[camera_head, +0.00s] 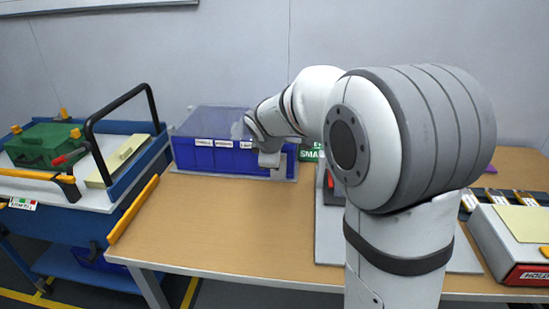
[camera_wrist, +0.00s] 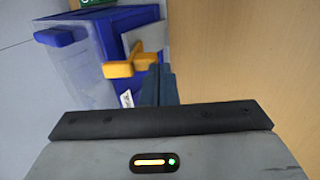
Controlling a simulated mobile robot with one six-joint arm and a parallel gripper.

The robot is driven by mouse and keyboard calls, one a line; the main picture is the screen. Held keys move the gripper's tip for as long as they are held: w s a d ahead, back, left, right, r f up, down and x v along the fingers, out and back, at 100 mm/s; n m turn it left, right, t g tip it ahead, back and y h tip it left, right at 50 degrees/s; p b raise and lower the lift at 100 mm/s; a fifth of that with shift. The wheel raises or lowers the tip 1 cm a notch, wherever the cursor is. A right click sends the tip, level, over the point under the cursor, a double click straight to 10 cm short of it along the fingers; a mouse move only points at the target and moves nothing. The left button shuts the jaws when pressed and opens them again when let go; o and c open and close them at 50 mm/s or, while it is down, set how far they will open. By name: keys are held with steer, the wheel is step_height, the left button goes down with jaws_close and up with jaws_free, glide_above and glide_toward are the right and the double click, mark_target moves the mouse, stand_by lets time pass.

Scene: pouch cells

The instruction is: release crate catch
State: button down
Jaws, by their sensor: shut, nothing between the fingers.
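A blue crate (camera_head: 222,158) with a clear cover (camera_head: 205,122) and white labels along its front stands at the back of the wooden table. In the wrist view the crate's blue end (camera_wrist: 135,22) is close, with a yellow catch (camera_wrist: 122,70) on it. My gripper (camera_head: 270,160) is at the crate's right end in the head view. In the wrist view its dark fingers (camera_wrist: 158,84) are shut and empty, just beside the catch. I cannot tell whether they touch it. The catch is hidden in the head view by my arm.
A blue cart (camera_head: 60,220) with a black handle and a green block (camera_head: 45,143) stands at left. A green sign (camera_head: 308,155) is behind my arm. A white box (camera_head: 510,245) lies at right. The front left table is clear.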

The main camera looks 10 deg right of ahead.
steer(key=t+b, duration=0.1)
steer(key=b, duration=0.1)
steer(key=f+b, duration=0.1)
steer(key=b, duration=0.1)
steer(key=shift+s+f+t+h, duration=0.15)
steer(key=shift+s+t+h, duration=0.15)
steer(key=shift+t, duration=0.1)
steer(key=shift+w+d+r+p, duration=0.15)
steer(key=shift+w+r+p, duration=0.25)
steer(key=shift+w, duration=0.1)
